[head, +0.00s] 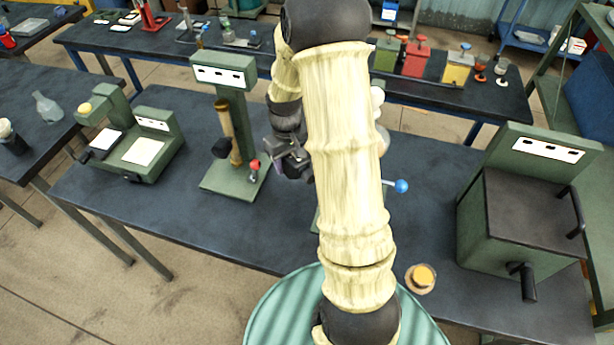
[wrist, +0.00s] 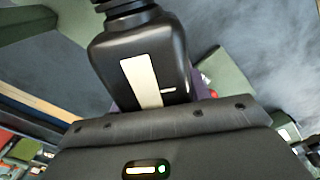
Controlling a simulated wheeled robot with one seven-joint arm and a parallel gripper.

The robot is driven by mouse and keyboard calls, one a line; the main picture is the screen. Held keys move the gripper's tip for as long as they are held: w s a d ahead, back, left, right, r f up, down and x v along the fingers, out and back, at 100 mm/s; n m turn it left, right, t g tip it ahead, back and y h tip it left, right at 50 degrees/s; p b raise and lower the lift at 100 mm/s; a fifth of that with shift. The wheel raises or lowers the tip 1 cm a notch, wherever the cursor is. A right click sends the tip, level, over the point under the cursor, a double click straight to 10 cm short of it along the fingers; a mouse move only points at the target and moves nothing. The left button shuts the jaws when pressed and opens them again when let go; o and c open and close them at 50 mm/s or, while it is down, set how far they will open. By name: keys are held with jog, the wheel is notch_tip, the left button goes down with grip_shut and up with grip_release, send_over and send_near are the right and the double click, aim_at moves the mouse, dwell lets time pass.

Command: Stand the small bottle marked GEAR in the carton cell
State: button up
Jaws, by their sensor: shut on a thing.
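My gripper (head: 291,164) is above the dark bench, left of my forearm in the head view. In the wrist view it is shut on a dark bottle (wrist: 145,62), which has a cream label strip. No word can be read on the label, so I cannot tell whether it is marked GEAR. The bottle's neck points to the top of the wrist view. In the head view the bottle cannot be made out among the dark gripper parts. I cannot make out a carton or its cells in either view.
A green stand with a brass tube (head: 229,132) is just left of my gripper. A blue-knobbed lever (head: 401,186) sticks out behind my arm. A green cabinet (head: 515,222) fills the bench's right end. A small amber-topped cup (head: 421,278) is near the front edge.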

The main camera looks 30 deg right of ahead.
jog(key=p, duration=0.1)
send_over(291, 190)
notch_tip(291, 190, down, 5)
jog(key=shift+w+d+f, duration=0.1)
jog(key=shift+f, duration=0.35)
jog(key=shift+r, duration=0.1)
jog(key=shift+f, duration=0.3)
jog(key=shift+f+p, duration=0.55)
jog(key=shift+f, duration=1.3)
